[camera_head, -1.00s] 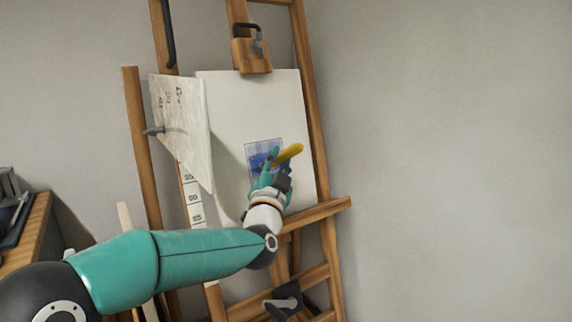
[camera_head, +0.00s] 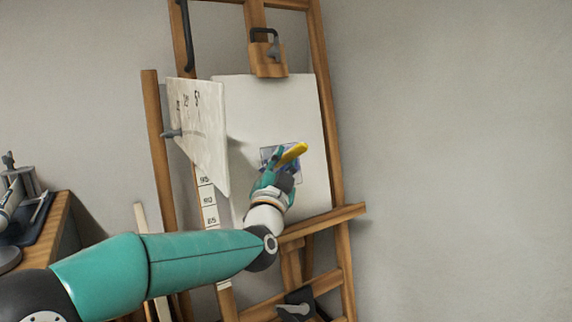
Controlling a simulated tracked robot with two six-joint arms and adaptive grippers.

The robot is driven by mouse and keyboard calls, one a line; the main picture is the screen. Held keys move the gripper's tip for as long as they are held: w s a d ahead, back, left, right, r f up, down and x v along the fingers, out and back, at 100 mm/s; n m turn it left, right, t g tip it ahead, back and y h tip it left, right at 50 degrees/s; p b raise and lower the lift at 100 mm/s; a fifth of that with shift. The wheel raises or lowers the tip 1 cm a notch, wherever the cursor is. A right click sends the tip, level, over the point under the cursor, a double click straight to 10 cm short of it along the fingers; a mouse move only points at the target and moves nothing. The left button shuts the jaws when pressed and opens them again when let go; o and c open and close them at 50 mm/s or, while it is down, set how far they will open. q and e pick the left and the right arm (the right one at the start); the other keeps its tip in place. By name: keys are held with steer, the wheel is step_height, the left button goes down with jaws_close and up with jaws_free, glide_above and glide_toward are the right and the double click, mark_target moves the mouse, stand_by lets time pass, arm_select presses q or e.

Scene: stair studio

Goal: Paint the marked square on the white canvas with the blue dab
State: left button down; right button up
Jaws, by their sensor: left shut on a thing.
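The white canvas (camera_head: 301,105) stands on a wooden easel, leaning slightly back. Its marked square (camera_head: 266,153) has a dark outline and blue paint inside; my left gripper covers much of it. My left gripper (camera_head: 280,168) is in front of the square, shut on a yellow-handled tool (camera_head: 293,154). The tool is tilted, its yellow end up and to the right. Its working tip is hidden, so I cannot tell whether it touches the canvas. My right gripper is not in view.
The wooden easel (camera_head: 335,155) frames the canvas, with a ledge (camera_head: 322,222) below it. A pale panel with dark marks (camera_head: 200,125) juts out left of the canvas. A wooden table (camera_head: 52,228) with dark items stands at the left. The right side shows bare wall.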

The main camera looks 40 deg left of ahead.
arm_select(q)
steer(key=shift+w+d+r+p, duration=0.1)
steer(key=shift+w+d+p, duration=0.15)
steer(key=shift+w, duration=0.25)
steer(key=shift+w+d+p, duration=0.15)
steer(key=shift+w+p, duration=0.1)
steer(key=shift+w, duration=0.25)
steer(key=shift+w+d+r+p, duration=0.5)
steer(key=shift+w+d+p, duration=1.55)
steer(key=shift+w, duration=2.3)
steer(key=shift+s+a+b, duration=0.85)
steer(key=shift+s+b, duration=0.1)
steer(key=shift+s, duration=0.8)
steer(key=shift+s+a+b, duration=0.9)
steer(key=shift+s+b, duration=0.05)
steer(key=shift+s, duration=0.85)
steer(key=shift+s+a+b, duration=0.85)
steer(key=shift+s+b, duration=0.1)
steer(key=shift+s, duration=0.8)
steer(key=shift+w+a+r+p, duration=0.1)
steer(key=shift+a+r+p, duration=0.05)
steer(key=shift+r+p, duration=0.5)
steer(key=w+d+p, duration=0.3)
steer(key=w+p, duration=0.1)
steer(key=w, duration=0.4)
steer(key=shift+w+d, duration=0.25)
steer(key=shift+w, duration=0.1)
